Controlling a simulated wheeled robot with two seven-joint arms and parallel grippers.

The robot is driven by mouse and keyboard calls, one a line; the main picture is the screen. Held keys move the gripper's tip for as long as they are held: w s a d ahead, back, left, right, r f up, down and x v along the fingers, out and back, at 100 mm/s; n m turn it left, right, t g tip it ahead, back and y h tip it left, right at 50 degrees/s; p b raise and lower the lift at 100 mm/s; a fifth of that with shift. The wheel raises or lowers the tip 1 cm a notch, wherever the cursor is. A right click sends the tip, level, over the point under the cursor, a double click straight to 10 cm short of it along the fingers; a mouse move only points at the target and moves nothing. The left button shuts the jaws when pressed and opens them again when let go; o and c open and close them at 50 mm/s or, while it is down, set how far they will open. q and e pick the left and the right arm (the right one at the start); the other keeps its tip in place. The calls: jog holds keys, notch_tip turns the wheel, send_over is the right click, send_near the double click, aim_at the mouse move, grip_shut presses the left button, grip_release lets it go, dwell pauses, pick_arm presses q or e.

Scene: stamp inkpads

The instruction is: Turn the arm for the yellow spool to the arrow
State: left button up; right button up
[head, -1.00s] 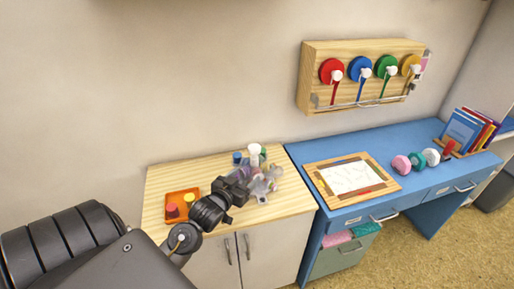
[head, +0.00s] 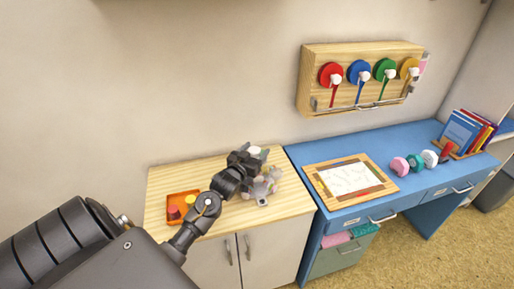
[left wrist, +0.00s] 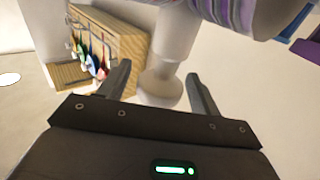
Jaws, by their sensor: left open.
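The yellow spool (head: 409,67) is the rightmost of the spools on the wooden wall box (head: 312,75). A white knob (head: 415,73) sits at its front, and its arm hangs down below. I cannot make out an arrow. The box shows small and tilted in the left wrist view (left wrist: 130,45). My left gripper (head: 250,155) is over the cluttered items on the wooden cabinet, far left of the spools. In the left wrist view its fingers (left wrist: 160,82) are apart, with a white knobbed object (left wrist: 162,88) showing between or beyond them. My right gripper is out of view.
The wooden cabinet (head: 295,200) holds an orange tray (head: 172,216) and several small items. The blue desk (head: 300,150) under the box carries a framed sheet (head: 382,189), several stamps (head: 400,166) and books (head: 459,130). A rail (head: 350,107) runs along the box's bottom.

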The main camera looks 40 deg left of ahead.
pick_arm(q)
jog(key=shift+w+a, duration=0.1)
jog(key=shift+w, duration=0.6)
jog(key=c, duration=1.4)
